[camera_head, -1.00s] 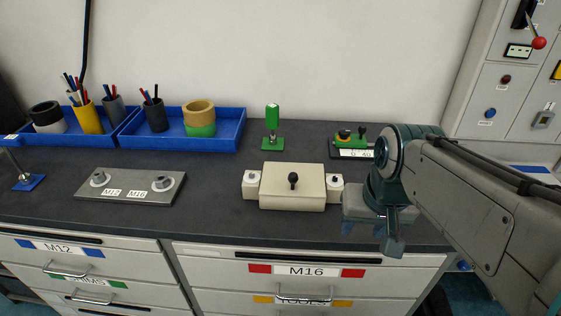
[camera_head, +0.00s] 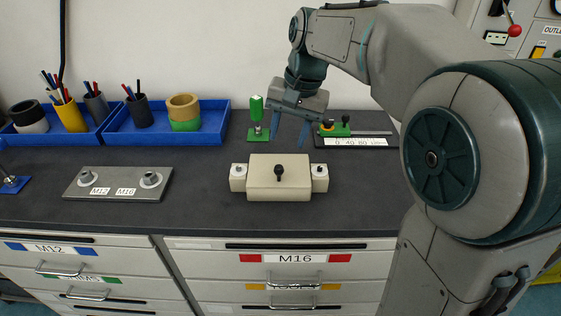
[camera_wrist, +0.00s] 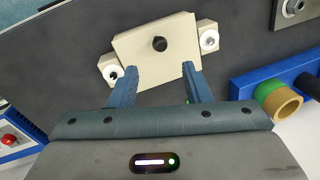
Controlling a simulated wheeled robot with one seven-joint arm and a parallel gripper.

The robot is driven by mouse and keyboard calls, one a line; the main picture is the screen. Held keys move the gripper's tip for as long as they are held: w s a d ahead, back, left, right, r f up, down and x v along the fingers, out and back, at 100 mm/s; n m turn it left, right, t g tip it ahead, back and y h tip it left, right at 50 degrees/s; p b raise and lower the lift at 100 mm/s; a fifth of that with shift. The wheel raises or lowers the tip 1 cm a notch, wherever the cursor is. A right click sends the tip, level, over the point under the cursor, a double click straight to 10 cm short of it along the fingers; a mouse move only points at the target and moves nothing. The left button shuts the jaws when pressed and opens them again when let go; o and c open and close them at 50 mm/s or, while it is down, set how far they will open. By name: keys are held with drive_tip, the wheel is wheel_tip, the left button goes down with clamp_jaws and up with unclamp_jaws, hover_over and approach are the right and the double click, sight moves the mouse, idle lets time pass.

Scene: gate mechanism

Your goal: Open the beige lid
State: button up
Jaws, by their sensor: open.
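The beige lid (camera_head: 262,178) is the top of a beige box on the dark worktop, with a black knob (camera_head: 279,173) at its middle. A small beige block with a white round fitting flanks it on each side. The lid looks shut. My gripper (camera_head: 289,140) is open and empty, above the worktop behind the box. In the wrist view its two blue fingers (camera_wrist: 159,84) point at the lid (camera_wrist: 172,68), and the knob (camera_wrist: 160,44) shows beyond the fingertips. The knob is clear of the fingers.
A green upright handle (camera_head: 256,108) stands behind the box, close to my gripper. A green device (camera_head: 335,128) on a dark plate is at the back right. A grey metal plate (camera_head: 117,184) and blue trays (camera_head: 215,132) are to the left. Worktop in front of the box is clear.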

sight(280, 166)
drive_tip(key=f, duration=0.3)
drive_tip(key=a+f, duration=0.1)
drive_tip(key=f, duration=0.2)
drive_tip(key=f+p, duration=0.1)
drive_tip(key=f, duration=0.2)
drive_tip(key=shift+w+a+f, duration=0.15)
drive_tip(key=shift+w+a, duration=0.05)
drive_tip(key=shift+a, duration=0.2)
clamp_jaws()
